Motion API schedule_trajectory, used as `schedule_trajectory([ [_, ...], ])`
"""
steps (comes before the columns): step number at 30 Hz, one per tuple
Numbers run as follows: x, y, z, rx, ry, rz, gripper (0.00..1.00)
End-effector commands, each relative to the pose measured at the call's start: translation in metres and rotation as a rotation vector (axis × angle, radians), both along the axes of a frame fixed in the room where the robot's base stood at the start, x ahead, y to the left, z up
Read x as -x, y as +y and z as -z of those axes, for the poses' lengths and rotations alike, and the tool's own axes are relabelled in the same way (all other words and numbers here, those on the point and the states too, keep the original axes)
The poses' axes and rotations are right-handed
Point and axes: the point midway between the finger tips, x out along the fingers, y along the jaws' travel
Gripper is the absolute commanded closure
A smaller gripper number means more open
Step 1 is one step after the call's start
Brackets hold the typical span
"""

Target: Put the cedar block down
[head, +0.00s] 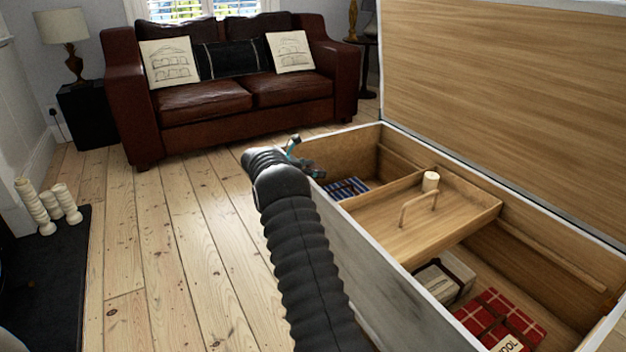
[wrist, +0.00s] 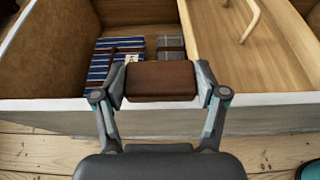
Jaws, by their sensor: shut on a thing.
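My gripper (wrist: 161,84) is shut on a dark reddish-brown block, the cedar block (wrist: 160,76), held level between the two fingertips. In the wrist view the block shows over the chest's near wall and the open compartment behind it. In the head view my gripper (head: 307,160) is at the near left part of the open chest (head: 349,232), by its rim. I cannot make out the block there. A sliding wooden tray (head: 400,220) with a bent handle sits across the chest, right of the block in the wrist view.
Blue striped cloth (wrist: 101,66) and grey strapped cloth (wrist: 170,48) lie in the left compartment. A red checked bundle (head: 498,318) and a strapped pale bundle (head: 440,280) lie in the right. The raised lid (head: 500,110) stands behind.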

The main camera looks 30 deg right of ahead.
Motion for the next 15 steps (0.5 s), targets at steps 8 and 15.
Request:
schedule_trajectory([
  [8,-0.008,0.0,0.011,0.0,0.0,0.001,0.52],
  [15,-0.008,0.0,0.042,0.001,0.002,-0.001,0.52],
])
